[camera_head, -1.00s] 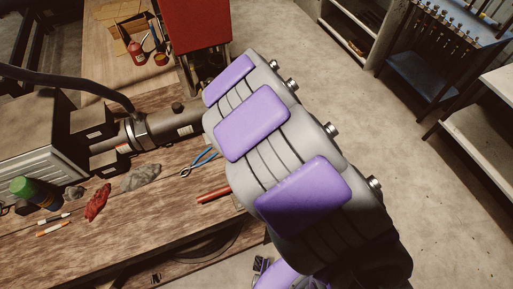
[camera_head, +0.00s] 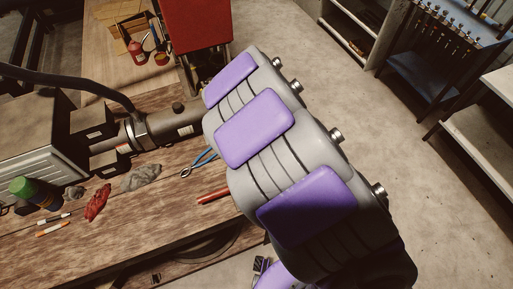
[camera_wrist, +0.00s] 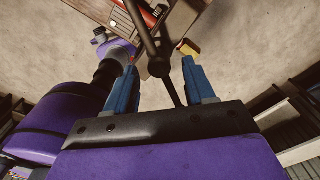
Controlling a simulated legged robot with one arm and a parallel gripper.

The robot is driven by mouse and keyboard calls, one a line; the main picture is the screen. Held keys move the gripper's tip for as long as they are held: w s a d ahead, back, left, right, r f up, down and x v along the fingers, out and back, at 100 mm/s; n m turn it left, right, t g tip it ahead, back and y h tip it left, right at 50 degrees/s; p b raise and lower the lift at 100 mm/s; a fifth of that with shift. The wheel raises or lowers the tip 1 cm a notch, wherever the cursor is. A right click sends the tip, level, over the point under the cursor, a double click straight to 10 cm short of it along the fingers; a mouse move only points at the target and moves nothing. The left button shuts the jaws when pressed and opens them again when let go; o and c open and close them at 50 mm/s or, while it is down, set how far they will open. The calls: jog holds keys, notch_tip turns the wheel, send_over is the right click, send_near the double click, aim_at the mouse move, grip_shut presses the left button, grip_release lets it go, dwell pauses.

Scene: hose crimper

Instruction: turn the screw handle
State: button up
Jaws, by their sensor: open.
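The dark screw handle (camera_wrist: 158,67) shows in the wrist view as a round hub with thin bars running from it. My gripper (camera_wrist: 158,50) is open, with one blue finger on each side of the hub. The fingers look apart from the hub, though I cannot tell the depth between them. In the head view, my arm hides both the handle and the gripper. The crimper's dark metal cylinder (camera_head: 172,125) lies along the bench and runs behind my arm.
The wooden bench (camera_head: 140,215) holds blue-handled pliers (camera_head: 198,163), a red rod (camera_head: 214,196), a red rag (camera_head: 97,203), a grey rag (camera_head: 141,178) and a green-capped can (camera_head: 28,190). A red cabinet (camera_head: 197,35) stands behind. Open floor (camera_head: 370,140) lies to the right, before a blue rack (camera_head: 440,65).

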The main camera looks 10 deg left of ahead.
notch_tip(320, 180, up, 16)
jog(key=shift+a+b, duration=0.15)
jog(key=shift+b, duration=0.3)
jog(key=shift+f, duration=0.15)
